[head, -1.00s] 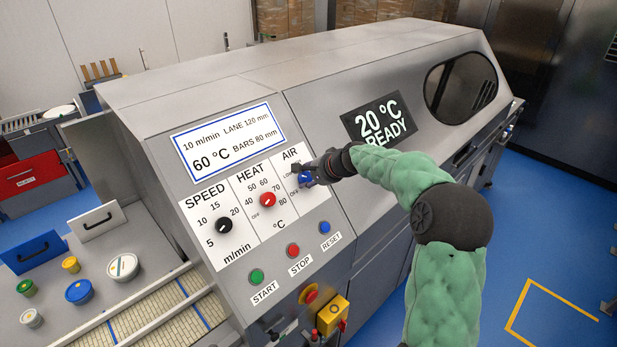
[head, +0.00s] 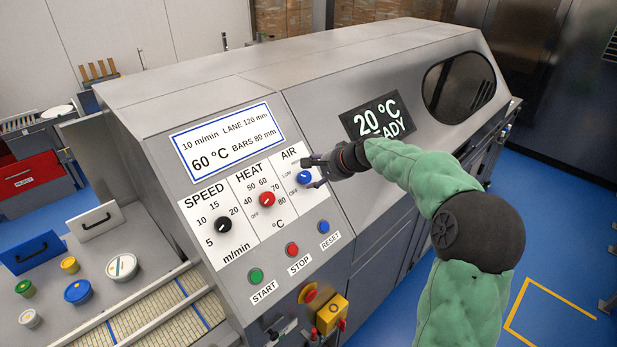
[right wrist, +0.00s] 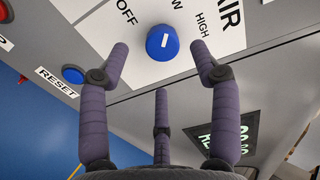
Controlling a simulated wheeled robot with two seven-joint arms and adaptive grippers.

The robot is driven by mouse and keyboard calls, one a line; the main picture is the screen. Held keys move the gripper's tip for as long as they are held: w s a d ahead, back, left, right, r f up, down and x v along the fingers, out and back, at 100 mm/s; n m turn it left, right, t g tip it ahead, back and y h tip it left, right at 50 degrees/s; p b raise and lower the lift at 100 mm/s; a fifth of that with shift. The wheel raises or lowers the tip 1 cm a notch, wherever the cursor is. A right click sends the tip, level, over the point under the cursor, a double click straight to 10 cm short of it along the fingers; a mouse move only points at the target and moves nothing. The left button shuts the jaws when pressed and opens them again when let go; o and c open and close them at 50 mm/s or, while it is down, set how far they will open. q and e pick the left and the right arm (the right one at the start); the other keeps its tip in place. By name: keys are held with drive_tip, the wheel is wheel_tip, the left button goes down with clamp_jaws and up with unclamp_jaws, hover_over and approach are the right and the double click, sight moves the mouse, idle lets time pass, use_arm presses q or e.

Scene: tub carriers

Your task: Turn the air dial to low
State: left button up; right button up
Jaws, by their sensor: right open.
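The blue air dial (head: 304,177) sits under the AIR label on the sloped control panel (head: 234,262). Its white mark points toward LOW, between OFF and HIGH. The dial also shows in the right wrist view (right wrist: 162,43), its mark aimed at the partly cut-off LOW label. My right gripper (head: 314,172) is open and empty, just right of the dial. In the right wrist view its spread fingers (right wrist: 160,62) stand back from the dial with a gap. My left gripper is not in view.
The red heat dial (head: 267,199) and black speed dial (head: 223,224) lie left of the air dial. Start (head: 256,276), stop (head: 292,250) and reset (head: 324,227) buttons are below. A display (head: 378,117) is behind my right wrist.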

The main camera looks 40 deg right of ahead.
drive_tip(key=v, duration=0.6)
drive_tip(key=shift+a+f, duration=0.1)
idle(0.5)
